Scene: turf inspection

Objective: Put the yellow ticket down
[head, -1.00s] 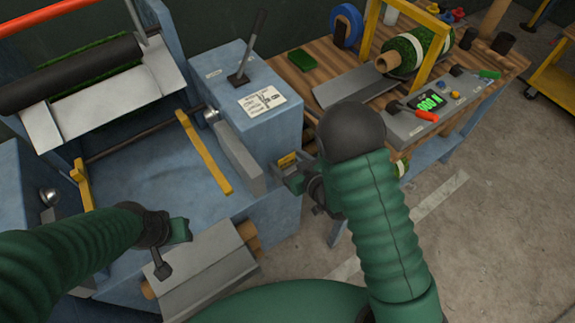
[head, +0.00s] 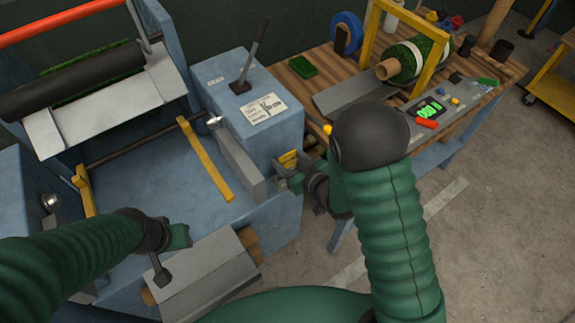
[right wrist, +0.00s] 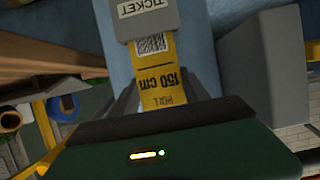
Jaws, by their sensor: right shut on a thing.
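The yellow ticket (right wrist: 160,80), printed "150 cm" with a barcode, shows in the right wrist view. Its upper end meets a grey holder labelled TICKET (right wrist: 145,18) on the blue machine. My right gripper (head: 285,178) is shut on the ticket, which shows as a small yellow patch (head: 288,159) beside the machine in the head view. The right fingertips are partly hidden in the wrist view. My left gripper (head: 164,262) is over a grey slanted plate (head: 205,275) at the lower left; its finger gap is not clear.
The blue machine (head: 262,140) has a lever and a white card on top. Concrete floor is open at the right.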

